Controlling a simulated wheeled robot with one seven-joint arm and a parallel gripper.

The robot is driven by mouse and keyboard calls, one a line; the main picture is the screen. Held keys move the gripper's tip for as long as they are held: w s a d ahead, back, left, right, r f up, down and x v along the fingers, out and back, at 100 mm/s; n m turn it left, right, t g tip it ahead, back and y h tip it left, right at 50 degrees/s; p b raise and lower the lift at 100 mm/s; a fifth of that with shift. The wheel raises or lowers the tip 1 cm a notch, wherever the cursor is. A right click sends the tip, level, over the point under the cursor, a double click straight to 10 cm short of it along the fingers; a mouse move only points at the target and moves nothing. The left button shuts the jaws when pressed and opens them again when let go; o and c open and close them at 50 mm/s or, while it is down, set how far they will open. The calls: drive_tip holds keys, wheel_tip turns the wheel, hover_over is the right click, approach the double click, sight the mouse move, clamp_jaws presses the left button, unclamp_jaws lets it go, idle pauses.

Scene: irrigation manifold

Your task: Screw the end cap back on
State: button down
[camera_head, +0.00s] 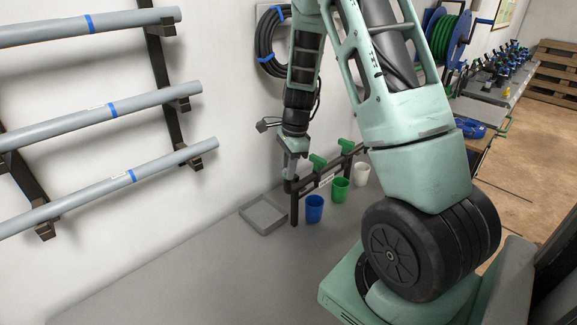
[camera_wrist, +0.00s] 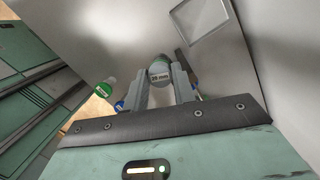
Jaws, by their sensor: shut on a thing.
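My gripper (camera_head: 291,172) points down at the left end of the dark manifold (camera_head: 322,178), which has green valve handles (camera_head: 318,162). In the wrist view, my gripper (camera_wrist: 161,88) is shut on a round grey end cap (camera_wrist: 159,70) with a "20 mm" label, held between the two grey fingers. In the head view the fingers largely hide the cap. I cannot tell whether it touches the pipe end or is seated on it.
An empty grey tray (camera_head: 246,213) lies on the grey bench (camera_head: 190,270) left of the manifold. A blue cup (camera_head: 314,209), a green cup (camera_head: 340,190) and a white cup (camera_head: 361,174) stand by the manifold. Grey pipes (camera_head: 110,110) hang on the wall rack. The front bench is clear.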

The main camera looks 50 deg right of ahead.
drive_tip(key=shift+w+a+r+m+p, duration=0.1)
drive_tip(key=shift+m+p, duration=0.3)
drive_tip(key=shift+m, duration=0.2)
drive_tip(key=shift+w+r+m+p, duration=0.1)
drive_tip(key=shift+m+p, duration=0.3)
drive_tip(key=shift+m, duration=0.2)
drive_tip(key=shift+f+m+t+p, duration=0.1)
drive_tip(key=shift+m+t+p, duration=0.25)
drive_tip(key=shift+m, duration=0.65)
